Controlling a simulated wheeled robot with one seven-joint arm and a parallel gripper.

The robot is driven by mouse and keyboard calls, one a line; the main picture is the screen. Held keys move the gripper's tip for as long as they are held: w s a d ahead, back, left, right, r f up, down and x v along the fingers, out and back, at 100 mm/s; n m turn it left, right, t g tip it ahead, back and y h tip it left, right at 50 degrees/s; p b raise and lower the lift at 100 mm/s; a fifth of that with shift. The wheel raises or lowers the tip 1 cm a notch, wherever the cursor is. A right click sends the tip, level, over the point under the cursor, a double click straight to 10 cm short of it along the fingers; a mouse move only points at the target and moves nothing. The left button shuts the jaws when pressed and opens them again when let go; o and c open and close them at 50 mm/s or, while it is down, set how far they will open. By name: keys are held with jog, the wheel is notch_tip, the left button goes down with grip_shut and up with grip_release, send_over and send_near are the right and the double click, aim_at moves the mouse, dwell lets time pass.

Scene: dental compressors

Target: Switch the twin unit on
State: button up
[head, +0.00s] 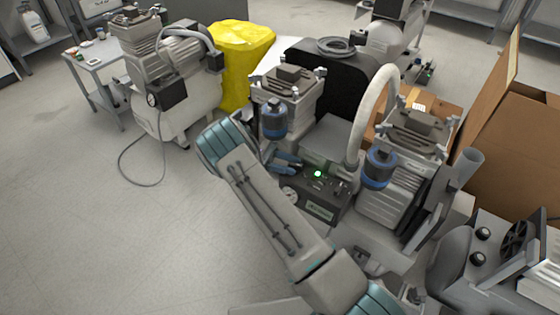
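The twin unit (327,138) stands in the middle of the head view, with two ribbed grey pump heads, blue-banded filters and a thick pale hose. Its dark control box (318,207) sits low at the front between the heads. A green light (317,173) glows on top of the box, among small controls too small to make out. My arm crosses in front from the lower right. What looks like my gripper (287,163) shows as small blue-grey parts at the box's left end. Whether it touches the box, and its finger opening, cannot be told.
Another compressor (175,95) with a cable on the floor stands at left, beside a small table (92,58). Cardboard boxes (515,130) and more machinery (485,255) crowd the right. The floor at lower left is clear.

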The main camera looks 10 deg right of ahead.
aim_at(289, 165)
jog(key=v, duration=0.5)
jog(key=shift+f+p, duration=0.1)
jog(key=shift+p, duration=0.3)
jog(key=shift+v, duration=1.05)
jog(key=shift+d, duration=0.1)
